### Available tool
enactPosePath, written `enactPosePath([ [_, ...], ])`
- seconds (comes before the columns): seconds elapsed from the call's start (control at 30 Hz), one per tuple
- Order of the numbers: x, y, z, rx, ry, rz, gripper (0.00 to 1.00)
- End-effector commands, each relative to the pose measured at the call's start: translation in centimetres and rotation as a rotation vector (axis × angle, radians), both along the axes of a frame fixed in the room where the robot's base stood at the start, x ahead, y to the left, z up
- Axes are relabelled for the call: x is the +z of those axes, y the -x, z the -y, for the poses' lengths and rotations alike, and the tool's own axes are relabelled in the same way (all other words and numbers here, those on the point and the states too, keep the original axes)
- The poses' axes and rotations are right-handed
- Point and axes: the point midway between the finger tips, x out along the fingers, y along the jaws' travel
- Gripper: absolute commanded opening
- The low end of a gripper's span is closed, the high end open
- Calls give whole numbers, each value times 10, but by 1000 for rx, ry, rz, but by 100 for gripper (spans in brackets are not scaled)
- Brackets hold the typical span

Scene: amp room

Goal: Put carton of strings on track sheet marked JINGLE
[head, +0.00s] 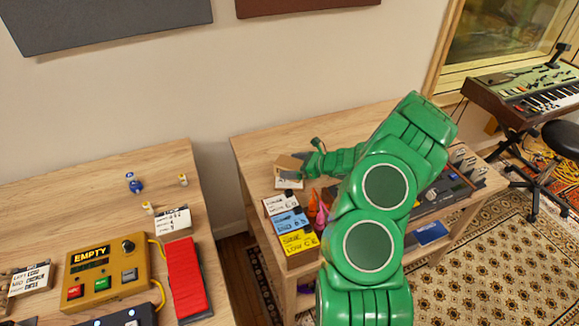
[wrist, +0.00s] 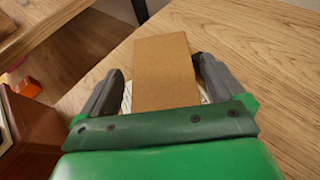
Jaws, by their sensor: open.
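A plain brown carton (head: 289,162) stands near the back left of the right-hand desk, over a white sheet (head: 288,184). I cannot read the sheet's marking. My gripper (head: 303,160) is at the carton. In the wrist view the carton (wrist: 164,68) lies between the two dark fingers of my open gripper (wrist: 158,68), with a narrow gap visible on each side. White paper edges (wrist: 127,98) show beside and below the carton in the wrist view. Whether the carton rests flat on the sheet is hidden.
White, blue (head: 290,221) and yellow (head: 299,242) labelled boxes stand at the desk's front left, by pink items (head: 319,211). The left desk (head: 60,200) holds a yellow EMPTY device (head: 104,269) and a red block (head: 187,280). A gap separates the desks. Wood behind the carton is clear.

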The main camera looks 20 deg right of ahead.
Motion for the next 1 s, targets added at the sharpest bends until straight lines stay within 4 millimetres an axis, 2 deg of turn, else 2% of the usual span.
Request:
enactPosePath([
  [0.4,25,41,43,-4,0,2,96],
  [0.63,35,60,61,-3,1,1,96],
  [0.87,41,67,66,4,4,3,96],
  [1.0,59,66,47,65,30,30,96],
])
